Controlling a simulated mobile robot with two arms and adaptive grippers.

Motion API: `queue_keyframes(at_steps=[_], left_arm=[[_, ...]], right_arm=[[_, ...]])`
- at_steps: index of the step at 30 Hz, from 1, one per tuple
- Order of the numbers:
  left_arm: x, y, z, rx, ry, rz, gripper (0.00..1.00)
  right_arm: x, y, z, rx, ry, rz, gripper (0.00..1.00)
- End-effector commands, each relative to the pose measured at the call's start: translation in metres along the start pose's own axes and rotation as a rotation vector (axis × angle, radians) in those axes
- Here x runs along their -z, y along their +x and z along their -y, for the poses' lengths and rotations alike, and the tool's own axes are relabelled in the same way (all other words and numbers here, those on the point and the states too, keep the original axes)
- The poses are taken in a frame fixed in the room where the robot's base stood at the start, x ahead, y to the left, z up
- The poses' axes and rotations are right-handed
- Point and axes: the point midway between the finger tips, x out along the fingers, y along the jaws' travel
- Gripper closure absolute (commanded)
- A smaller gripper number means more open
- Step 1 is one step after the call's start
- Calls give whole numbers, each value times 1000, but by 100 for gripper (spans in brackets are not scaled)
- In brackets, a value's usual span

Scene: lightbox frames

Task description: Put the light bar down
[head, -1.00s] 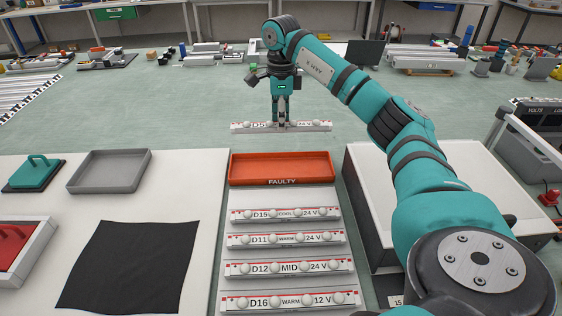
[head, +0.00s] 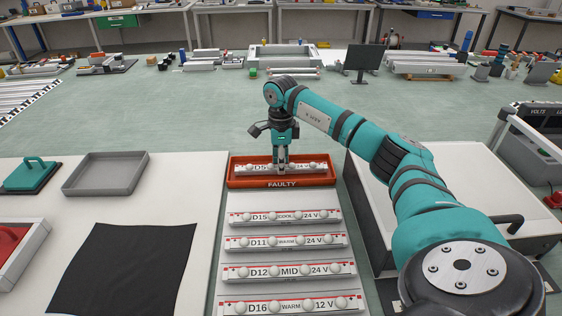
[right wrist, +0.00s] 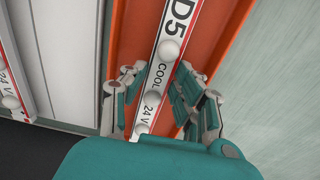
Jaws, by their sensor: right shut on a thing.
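The light bar marked D5 (head: 308,167) is white with round lamps and lies level within the outline of the orange FAULTY tray (head: 250,184). Whether it touches the tray floor I cannot tell. My right gripper (head: 282,167) points down at the bar's middle and is shut on it. In the right wrist view the fingers (right wrist: 158,100) flank the bar (right wrist: 163,68), which reads COOL and 24 V, with the orange tray (right wrist: 222,25) around it. My left gripper is not in view.
Light bars D15 (head: 334,216), D11 (head: 341,240), D12 (head: 348,268) and D16 (head: 352,303) lie in a column nearer me. A black mat (head: 125,268) and an empty grey tray (head: 105,187) are on the left. A white-topped case (head: 385,205) stands right.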

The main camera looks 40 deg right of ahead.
Motion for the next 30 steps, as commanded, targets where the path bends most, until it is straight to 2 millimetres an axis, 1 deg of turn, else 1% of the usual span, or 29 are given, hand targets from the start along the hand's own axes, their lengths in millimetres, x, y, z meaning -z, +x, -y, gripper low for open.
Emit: queue_keyframes(at_steps=[9, 10, 15, 22, 25, 28, 30], left_arm=[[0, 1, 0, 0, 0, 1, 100], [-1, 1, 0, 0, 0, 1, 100], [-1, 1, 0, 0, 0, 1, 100], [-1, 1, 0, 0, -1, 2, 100], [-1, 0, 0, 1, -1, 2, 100], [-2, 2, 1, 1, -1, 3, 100], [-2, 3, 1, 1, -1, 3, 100]], right_arm=[[0, 3, 0, 1, 1, 1, 100], [0, 3, 0, 1, 1, 0, 70], [0, 3, 0, 1, 1, 0, 48], [0, 2, 0, 1, 1, 1, 48], [0, -2, 1, 2, 1, 2, 48], [0, -12, 1, 3, 2, 2, 48], [0, -25, 1, 5, 2, 4, 48]])
